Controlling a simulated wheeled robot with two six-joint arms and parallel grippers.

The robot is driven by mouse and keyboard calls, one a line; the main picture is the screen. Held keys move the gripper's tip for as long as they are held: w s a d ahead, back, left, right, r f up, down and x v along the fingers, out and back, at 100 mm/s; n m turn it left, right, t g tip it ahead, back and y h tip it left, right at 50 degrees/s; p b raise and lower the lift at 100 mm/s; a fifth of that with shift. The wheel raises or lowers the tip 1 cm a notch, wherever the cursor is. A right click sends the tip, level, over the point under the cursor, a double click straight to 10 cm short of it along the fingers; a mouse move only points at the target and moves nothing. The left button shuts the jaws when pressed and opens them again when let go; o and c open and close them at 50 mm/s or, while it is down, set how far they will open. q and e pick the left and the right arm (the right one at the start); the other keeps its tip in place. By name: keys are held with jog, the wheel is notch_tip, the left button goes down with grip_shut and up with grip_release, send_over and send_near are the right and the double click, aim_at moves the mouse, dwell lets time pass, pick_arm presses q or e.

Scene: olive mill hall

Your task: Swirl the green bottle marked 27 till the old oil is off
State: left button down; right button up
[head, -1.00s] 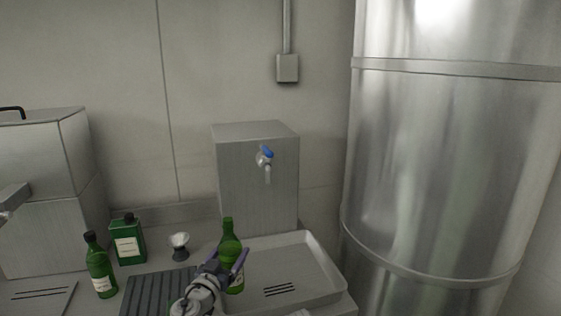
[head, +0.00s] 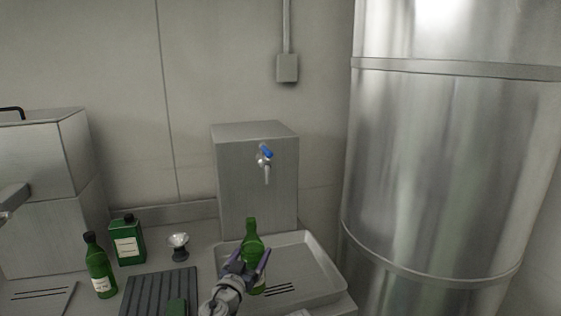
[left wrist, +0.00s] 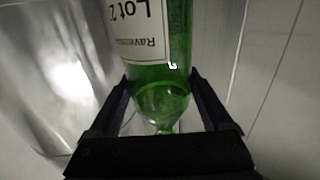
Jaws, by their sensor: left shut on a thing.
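A green glass bottle (head: 252,243) is held by my left gripper (head: 248,269) over the steel tray (head: 318,262) under the tap; its neck points up and leans slightly left. I cannot tell whether its base touches the tray. In the left wrist view the bottle (left wrist: 175,60) sits between the two dark fingers (left wrist: 165,110), and its white label (left wrist: 138,25) reads upside down, "Lot 2" with the rest cut off. Any oil inside cannot be told. My right gripper is out of view.
A steel box with a blue-handled tap (head: 265,154) stands behind the tray. At left are another green bottle (head: 99,270), a green can (head: 127,243), a small glass on a dark base (head: 179,247) and a ribbed dark mat (head: 158,289). A large steel tank (head: 440,170) bounds the right.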

pick_arm(q)
jog(key=a, duration=0.8)
jog(key=shift+d, duration=4)
jog(key=shift+a, duration=0.35)
jog(key=shift+d, duration=0.1)
